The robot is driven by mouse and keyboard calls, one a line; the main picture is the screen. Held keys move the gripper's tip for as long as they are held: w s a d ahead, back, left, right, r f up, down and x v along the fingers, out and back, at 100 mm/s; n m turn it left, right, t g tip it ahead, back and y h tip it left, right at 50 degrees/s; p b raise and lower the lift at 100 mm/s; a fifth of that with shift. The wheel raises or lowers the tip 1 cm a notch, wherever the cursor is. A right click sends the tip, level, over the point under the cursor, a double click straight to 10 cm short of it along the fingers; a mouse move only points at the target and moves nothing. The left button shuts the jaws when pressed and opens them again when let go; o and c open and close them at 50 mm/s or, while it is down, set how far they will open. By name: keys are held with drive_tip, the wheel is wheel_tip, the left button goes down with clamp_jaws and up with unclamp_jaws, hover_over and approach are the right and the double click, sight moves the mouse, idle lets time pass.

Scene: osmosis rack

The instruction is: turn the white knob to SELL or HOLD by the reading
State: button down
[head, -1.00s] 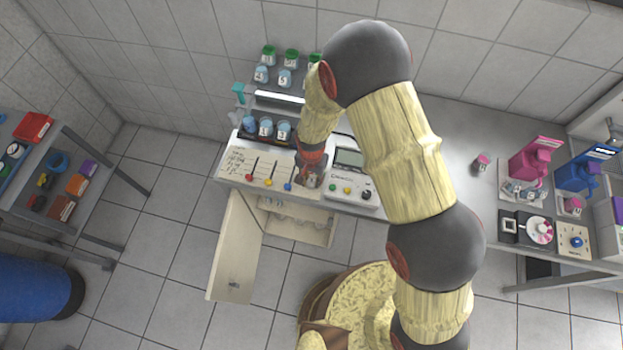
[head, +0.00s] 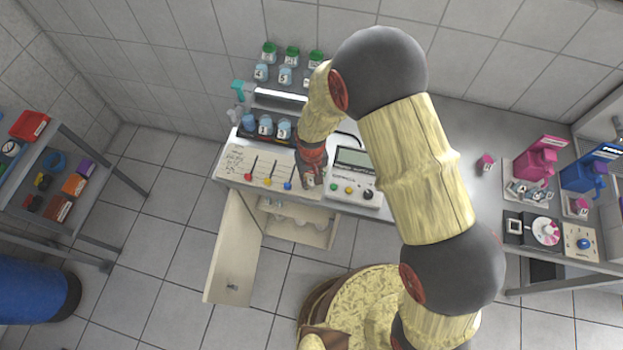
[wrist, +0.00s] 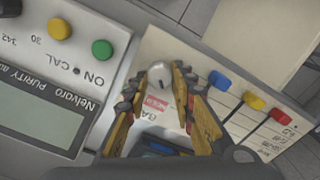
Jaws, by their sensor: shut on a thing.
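The white knob (wrist: 158,75) sits on a cream panel in the wrist view, between my fingertips. My gripper (wrist: 158,78) is shut on it; in the head view my gripper (head: 310,183) is at the panel and hides the knob. A red label (wrist: 156,103) with small print lies beside the knob, partly covered by my fingers; I cannot read it surely. The purity meter (wrist: 70,85), marked Nelvaro, stands beside the panel. Its display (wrist: 40,115) shows no readable figure; it also shows in the head view (head: 355,157), too small to read.
Blue, yellow and red sliders (head: 268,182) are on the panel beside my gripper. A rack of jars (head: 285,75) stands behind. An open cabinet door (head: 232,255) hangs below the counter. Pink (head: 540,155) and blue dispensers (head: 585,172) stand at the right.

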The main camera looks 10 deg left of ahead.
sight(311, 181)
drive_tip(key=shift+n, duration=0.4)
drive_tip(key=c, duration=1.5)
unclamp_jaws()
drive_tip(key=shift+r, duration=0.1)
wheel_tip(311, 181, up, 12)
